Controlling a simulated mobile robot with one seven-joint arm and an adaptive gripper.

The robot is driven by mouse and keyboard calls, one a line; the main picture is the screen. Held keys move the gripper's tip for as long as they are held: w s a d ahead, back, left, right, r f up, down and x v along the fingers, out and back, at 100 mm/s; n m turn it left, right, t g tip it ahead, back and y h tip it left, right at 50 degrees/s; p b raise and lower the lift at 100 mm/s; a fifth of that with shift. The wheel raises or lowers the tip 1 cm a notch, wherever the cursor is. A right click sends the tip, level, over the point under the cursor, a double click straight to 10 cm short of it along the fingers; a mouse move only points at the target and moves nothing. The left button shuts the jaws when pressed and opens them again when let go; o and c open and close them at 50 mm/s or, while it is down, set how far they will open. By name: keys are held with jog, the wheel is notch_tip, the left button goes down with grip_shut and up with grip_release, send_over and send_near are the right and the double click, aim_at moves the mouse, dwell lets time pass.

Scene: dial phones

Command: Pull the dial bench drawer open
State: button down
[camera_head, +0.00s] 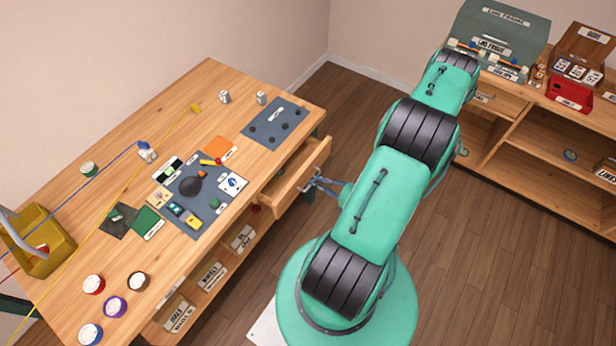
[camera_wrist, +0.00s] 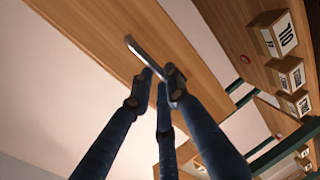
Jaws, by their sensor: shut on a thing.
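The dial bench (camera_head: 225,85) fills the left of the head view. Its drawer (camera_head: 298,182) stands out from the bench's right side, with part of its inside showing. My gripper (camera_head: 316,184) is at the outer face of the drawer front. In the wrist view, the wooden drawer front (camera_wrist: 100,22) runs across the picture with a metal bar handle (camera_wrist: 140,50) on it. My gripper's fingers (camera_wrist: 160,80) are closed around one end of the handle. The handle is too small to make out in the head view.
Small parts and a grey mat (camera_head: 275,123) lie on the bench top. Labelled boxes (camera_head: 210,275) sit on the shelf below. A second wooden unit (camera_head: 520,110) stands at the upper right. Open wooden floor (camera_head: 345,100) lies between them.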

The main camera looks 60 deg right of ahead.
jog(key=f+v, duration=0.2)
jog(key=v, duration=0.8)
jog(key=s+f+p+v, duration=0.1)
jog(key=f+v, duration=0.1)
jog(key=v, duration=0.7)
jog(key=shift+s, duration=0.3)
jog(key=c, duration=1.7)
grip_release()
jog(key=shift+o, duration=0.2)
jog(key=shift+s, duration=0.1)
jog(key=v, duration=1.1)
jog(key=shift+s, duration=0.4)
jog(key=shift+r, duration=0.15)
